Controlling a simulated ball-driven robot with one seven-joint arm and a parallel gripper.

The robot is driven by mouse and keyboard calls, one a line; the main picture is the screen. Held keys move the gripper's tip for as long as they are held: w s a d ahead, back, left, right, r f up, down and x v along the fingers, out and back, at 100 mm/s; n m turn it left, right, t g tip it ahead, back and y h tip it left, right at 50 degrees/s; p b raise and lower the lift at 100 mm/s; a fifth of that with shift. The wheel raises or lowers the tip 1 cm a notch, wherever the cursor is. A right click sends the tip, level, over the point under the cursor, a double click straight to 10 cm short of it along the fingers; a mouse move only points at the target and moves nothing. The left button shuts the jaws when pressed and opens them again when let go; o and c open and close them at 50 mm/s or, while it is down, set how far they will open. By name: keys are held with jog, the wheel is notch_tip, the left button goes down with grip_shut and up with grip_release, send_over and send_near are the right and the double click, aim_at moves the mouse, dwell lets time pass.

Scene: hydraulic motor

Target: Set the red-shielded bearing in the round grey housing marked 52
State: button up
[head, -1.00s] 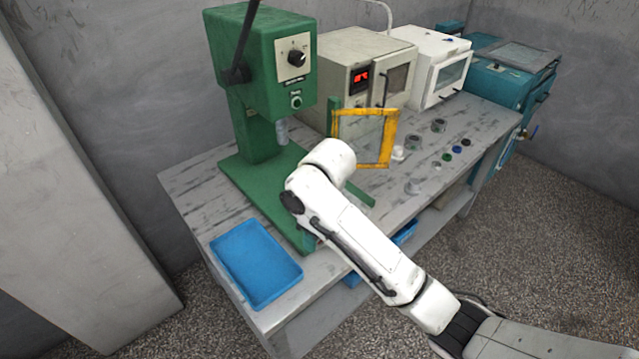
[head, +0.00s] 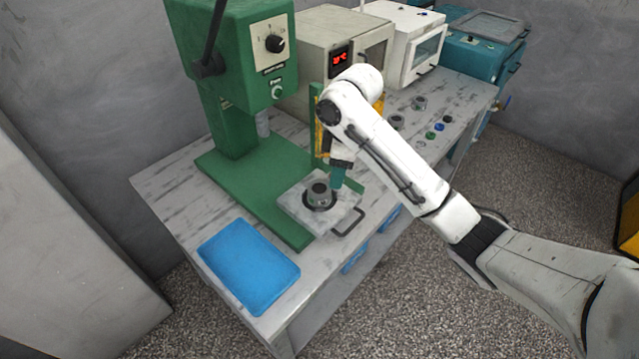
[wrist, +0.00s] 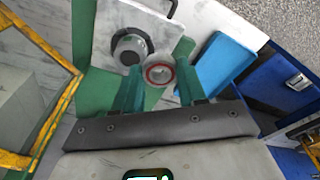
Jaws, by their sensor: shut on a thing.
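A round grey housing (head: 320,194) sits upright in a dark ring on a pale square plate (head: 296,211) with a handle, at the front of the green press. It also shows in the wrist view (wrist: 129,49); its marking is too small to read. My gripper (head: 337,178) is just right of the housing, close to the plate. In the wrist view my gripper (wrist: 159,77) has its green fingers shut on the red-shielded bearing (wrist: 158,73), whose red ring faces the camera. The bearing appears beside the housing, not in it. The head view hides the bearing.
The green press (head: 235,60) rises behind the plate. A yellow-framed guard (wrist: 50,130) is at the left in the wrist view. A blue tray (head: 248,265) lies at the front left. Several small parts (head: 430,135) stand further back on the bench.

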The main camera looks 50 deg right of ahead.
jog(key=b, duration=0.4)
send_near(319, 188)
jog(key=shift+s+a+f, duration=0.15)
jog(key=shift+a+f, duration=0.05)
jog(key=shift+f, duration=0.2)
jog(key=shift+s+a+f, duration=0.2)
jog(key=shift+a+f, duration=0.05)
jog(key=shift+f, duration=0.15)
jog(key=shift+w+d+f, duration=0.15)
jog(key=shift+w+f, duration=0.45)
jog(key=shift+f, duration=0.1)
jog(key=shift+w+f, duration=0.1)
jog(key=shift+f, duration=1.55)
jog(key=o, duration=1.1)
